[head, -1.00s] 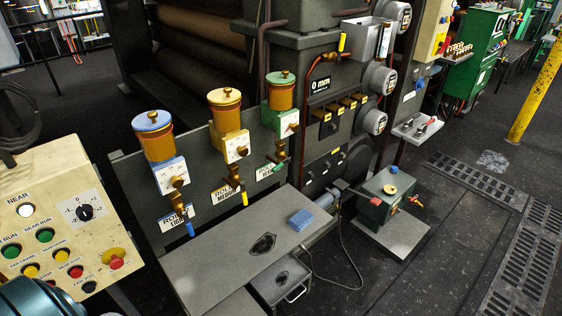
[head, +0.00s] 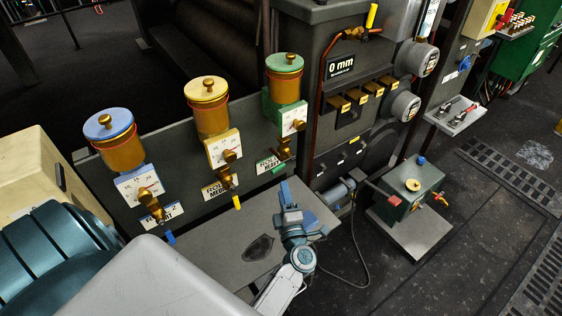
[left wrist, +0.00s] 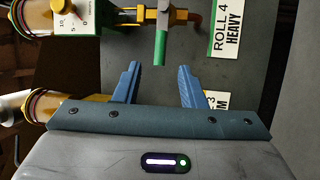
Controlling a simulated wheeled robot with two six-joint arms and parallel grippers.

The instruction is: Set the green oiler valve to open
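The green oiler (head: 284,78) is the rightmost of three oilers on the grey panel, with a white dial (head: 291,121) below its cup. Under the dial is a brass valve with a green lever (head: 279,168). My left gripper (head: 286,185) is below and in front of this valve. In the left wrist view its blue fingers (left wrist: 157,80) are apart with nothing between them. The lever's end is just beyond the fingertips, apart from both. My right gripper is not in view.
Yellow (head: 207,108) and blue (head: 116,138) oilers stand to the left, with their own levers. A grey table (head: 215,248) lies beneath. The machine side with gauges (head: 416,58) rises to the right. A green box (head: 411,196) stands on a plinth at right.

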